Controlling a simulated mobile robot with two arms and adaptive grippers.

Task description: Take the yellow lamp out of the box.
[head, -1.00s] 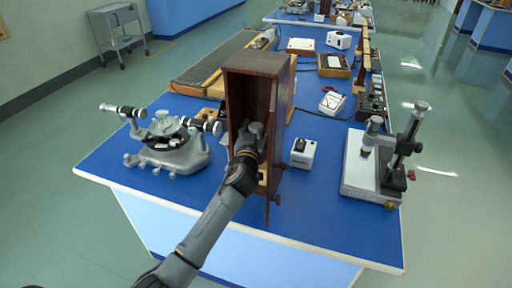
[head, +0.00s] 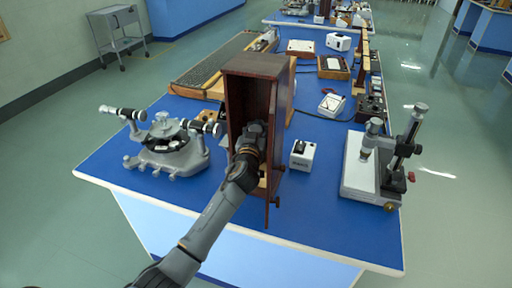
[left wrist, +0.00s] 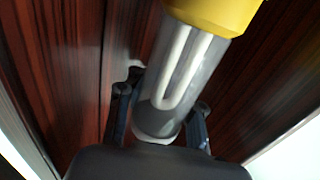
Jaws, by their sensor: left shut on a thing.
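The box (head: 262,68) is a tall dark-red wooden case, standing open at the front on the blue bench. My left gripper (head: 250,140) reaches into its open front. In the left wrist view, the yellow lamp (left wrist: 190,60) has a yellow top and a clear tube with a white U-shaped light inside. My left gripper (left wrist: 160,115) has a finger on each side of the lamp's lower tube and is shut on it. Wooden walls stand close around the lamp. In the head view the lamp is hidden behind my gripper and arm. My right gripper is not in view.
A grey spectrometer (head: 168,145) stands left of the box. A small white device (head: 302,154) is close on its right, and a stand with a microscope-like column (head: 390,165) is farther right. Behind lies a long grey-topped wooden case (head: 220,65). Bench space in front is narrow.

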